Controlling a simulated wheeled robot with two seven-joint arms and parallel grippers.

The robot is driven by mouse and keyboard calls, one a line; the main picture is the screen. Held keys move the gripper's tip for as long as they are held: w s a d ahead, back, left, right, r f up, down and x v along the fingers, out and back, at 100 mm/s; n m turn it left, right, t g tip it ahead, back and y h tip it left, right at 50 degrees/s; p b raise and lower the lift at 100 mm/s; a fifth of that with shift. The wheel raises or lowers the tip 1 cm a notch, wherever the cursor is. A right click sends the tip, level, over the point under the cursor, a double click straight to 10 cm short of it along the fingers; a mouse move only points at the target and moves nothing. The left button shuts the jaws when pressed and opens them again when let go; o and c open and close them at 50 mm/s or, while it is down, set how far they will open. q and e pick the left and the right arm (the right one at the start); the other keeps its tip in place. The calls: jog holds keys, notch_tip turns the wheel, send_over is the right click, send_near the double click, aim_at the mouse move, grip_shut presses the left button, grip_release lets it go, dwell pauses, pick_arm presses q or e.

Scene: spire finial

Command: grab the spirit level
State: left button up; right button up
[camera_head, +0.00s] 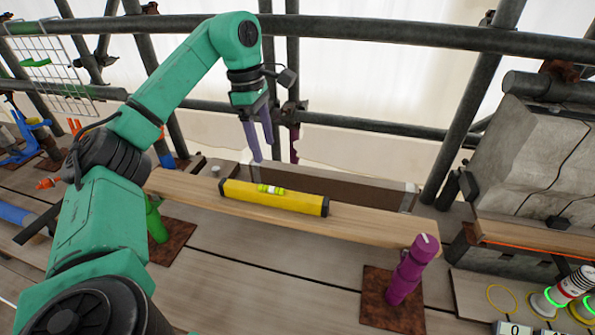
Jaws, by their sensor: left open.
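The spirit level (295,202) is a yellow bar with black ends and a bright green vial near its middle. It lies flat on a long wooden plank. My left gripper (258,141) has purple fingers and hangs above and behind the level, slightly left of its middle. It points down, open and empty, apart from the level. My green left arm fills the left side of the view. My right gripper is not in view.
The wooden plank (180,188) spans the middle. A purple cylinder (408,272) stands on a rusty plate in front of it, and a green one (156,222) stands at left. Dark scaffold tubes (400,37) cross behind. Stone blocks (545,155) stand at right.

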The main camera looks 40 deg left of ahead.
aim_at(272, 191)
pick_arm(q)
jog(key=f+b, duration=0.1)
jog(key=f, duration=0.1)
jog(key=s+f+b, duration=0.1)
jog(key=f+b, duration=0.1)
jog(key=s+f+b, duration=0.1)
jog(key=f, duration=0.1)
jog(key=shift+d+f+b, duration=0.2)
jog(key=shift+d+b, duration=0.05)
jog(key=shift+b, duration=0.15)
jog(key=f, duration=0.2)
jog(key=d+f+p, duration=0.1)
jog(key=f, duration=0.1)
jog(key=w+f+p, duration=0.1)
jog(key=f, duration=0.1)
jog(key=shift+d+f, duration=0.15)
jog(key=shift+f, duration=0.4)
jog(key=shift+w, duration=0.1)
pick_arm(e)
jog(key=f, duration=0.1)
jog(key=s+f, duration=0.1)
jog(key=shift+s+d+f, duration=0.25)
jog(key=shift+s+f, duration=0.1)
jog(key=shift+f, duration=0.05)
pick_arm(q)
grip_shut()
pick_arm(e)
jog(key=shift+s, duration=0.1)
